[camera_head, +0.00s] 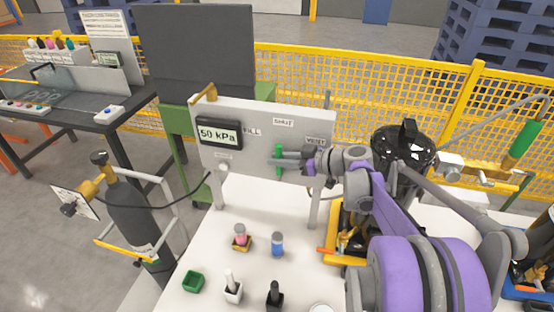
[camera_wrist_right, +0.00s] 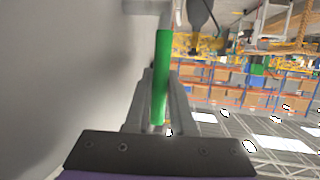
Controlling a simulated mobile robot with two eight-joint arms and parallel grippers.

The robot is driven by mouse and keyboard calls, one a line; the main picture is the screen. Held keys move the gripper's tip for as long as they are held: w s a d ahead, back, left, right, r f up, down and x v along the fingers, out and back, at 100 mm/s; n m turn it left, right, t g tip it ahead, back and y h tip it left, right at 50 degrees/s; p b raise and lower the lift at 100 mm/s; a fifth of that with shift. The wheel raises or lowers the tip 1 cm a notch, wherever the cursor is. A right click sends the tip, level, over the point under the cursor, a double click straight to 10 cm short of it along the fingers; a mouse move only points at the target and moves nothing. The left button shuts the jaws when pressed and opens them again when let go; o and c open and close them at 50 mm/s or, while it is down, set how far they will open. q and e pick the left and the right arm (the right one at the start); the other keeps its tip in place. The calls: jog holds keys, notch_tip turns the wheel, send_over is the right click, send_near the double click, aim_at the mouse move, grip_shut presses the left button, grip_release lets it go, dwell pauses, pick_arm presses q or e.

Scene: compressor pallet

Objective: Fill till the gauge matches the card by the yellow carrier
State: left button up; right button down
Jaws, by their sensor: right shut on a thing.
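The gauge (camera_head: 219,133) on the pale panel (camera_head: 240,168) reads 50 kPa. FILL, SHUT and VENT labels sit on the panel. The green valve handle (camera_head: 279,155) stands upright below the SHUT label. My right gripper (camera_head: 284,161) is shut on it; the right wrist view shows the green handle (camera_wrist_right: 161,75) between the fingers (camera_wrist_right: 160,100). A yellow carrier (camera_head: 330,257) lies beneath the black compressor (camera_head: 403,150), partly hidden by my right arm. I cannot make out a card beside this carrier. My left gripper is not in view.
Small items stand on the white top, including a green box (camera_head: 193,281) and a blue-capped bottle (camera_head: 277,244). A gas cylinder (camera_head: 132,220) with a hose stands at left. A dark bench (camera_head: 115,122) and yellow fence (camera_head: 350,90) are behind.

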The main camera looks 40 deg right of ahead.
jog(key=shift+f, duration=0.1)
jog(key=c, duration=0.8)
grip_release()
jog(key=shift+o, duration=0.2)
jog(key=v, duration=1)
jog(key=shift+s+d, duration=0.2)
jog(key=shift+s, duration=0.1)
